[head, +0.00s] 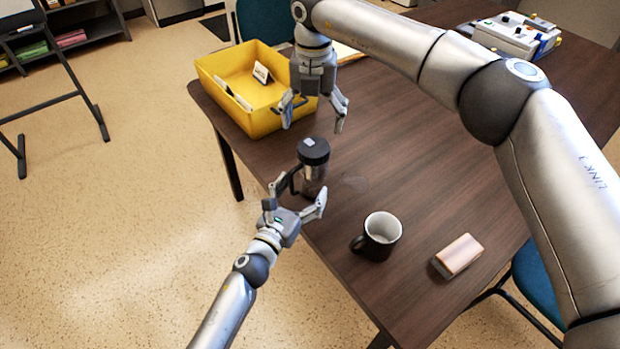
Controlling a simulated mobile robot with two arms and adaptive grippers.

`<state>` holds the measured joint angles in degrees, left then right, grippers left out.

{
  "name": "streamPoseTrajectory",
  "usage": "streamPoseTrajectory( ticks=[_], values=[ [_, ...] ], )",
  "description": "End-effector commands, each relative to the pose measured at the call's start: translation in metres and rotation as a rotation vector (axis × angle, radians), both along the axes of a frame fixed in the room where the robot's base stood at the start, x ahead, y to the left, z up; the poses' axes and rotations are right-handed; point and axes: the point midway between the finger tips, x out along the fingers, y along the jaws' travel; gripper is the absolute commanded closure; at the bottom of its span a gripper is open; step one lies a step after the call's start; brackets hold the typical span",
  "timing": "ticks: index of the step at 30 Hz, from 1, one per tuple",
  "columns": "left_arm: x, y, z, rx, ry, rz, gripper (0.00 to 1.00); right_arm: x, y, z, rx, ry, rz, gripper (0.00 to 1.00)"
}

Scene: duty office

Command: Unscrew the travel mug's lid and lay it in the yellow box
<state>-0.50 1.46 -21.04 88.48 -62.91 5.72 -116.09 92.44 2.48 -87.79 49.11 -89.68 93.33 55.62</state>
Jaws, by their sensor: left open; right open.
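The travel mug (314,177) stands upright near the table's left edge, dark and partly see-through, with a handle on its left. Its black lid (313,150) is on top of it. My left gripper (298,196) is open at the mug's lower body, with its fingers at either side; I cannot tell if they touch it. My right gripper (313,118) is open and points down above and behind the lid, apart from it. The yellow box (228,72) stands at the table's far left corner, behind my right gripper, with a few white card-like items inside.
A black mug (377,238) with a white inside and a pale pink-and-white block (458,256) stand at the near right on the brown table (430,150). A white device (515,36) is at the far right. The table's middle is clear.

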Motion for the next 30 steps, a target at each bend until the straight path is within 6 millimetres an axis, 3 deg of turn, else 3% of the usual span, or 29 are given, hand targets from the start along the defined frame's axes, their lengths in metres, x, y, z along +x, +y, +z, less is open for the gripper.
streamPoseTrajectory(
  ticks=[3,9,22,30],
  values=[
    [0.020,-0.010,0.001,-0.003,-0.001,0.000,0.18,0.000,-0.001,0.000,0.000,0.000,-0.001,0.17],
    [0.039,-0.019,0.001,-0.003,0.000,0.002,0.18,0.000,0.000,0.000,0.000,0.000,-0.001,0.17],
    [0.045,-0.022,0.000,-0.001,0.000,0.000,0.18,0.000,0.000,0.000,0.000,0.000,-0.001,0.17],
    [0.045,-0.022,0.000,-0.001,0.000,0.000,0.51,0.000,0.000,0.000,0.000,0.000,-0.001,0.17]
  ],
)
